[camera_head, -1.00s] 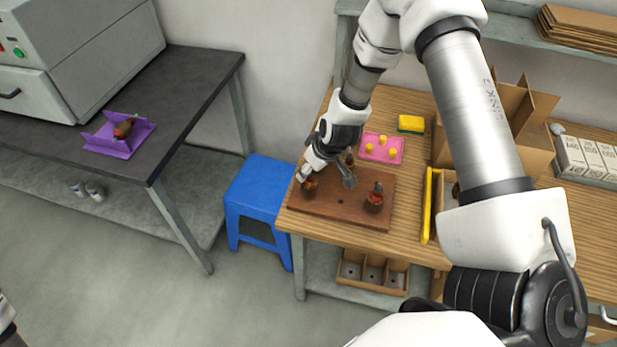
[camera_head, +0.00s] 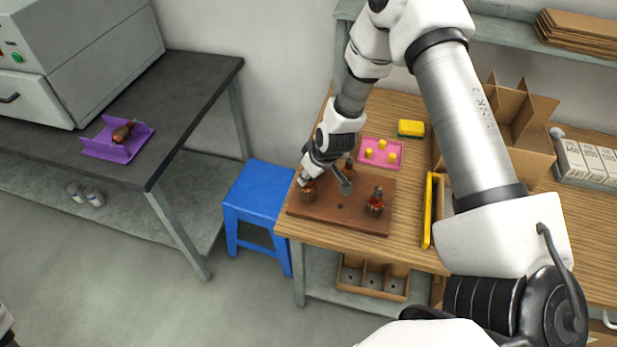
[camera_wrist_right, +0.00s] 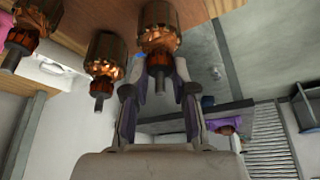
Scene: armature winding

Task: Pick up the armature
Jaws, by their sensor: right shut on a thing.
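The brown wooden board (camera_head: 330,208) on the right-hand bench holds copper-wound armatures standing upright. My right gripper (camera_head: 307,182) is at the board's left end, shut on the left armature (camera_head: 308,194). In the right wrist view, the tips of my right gripper (camera_wrist_right: 159,75) close around the shaft of this armature (camera_wrist_right: 160,38). I cannot tell whether it is clear of the board. Another armature (camera_head: 374,204) stands at the board's right, and one (camera_head: 349,168) at the back, partly hidden by my gripper. My left gripper is out of view.
A purple stand (camera_head: 112,152) with an armature on it sits on the dark table at left. A pink tray (camera_head: 391,146) with yellow pegs and a yellow-green sponge (camera_head: 411,129) lie behind the board. A yellow-edged bin (camera_head: 428,212) stands right. A blue stool (camera_head: 258,190) is left of the bench.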

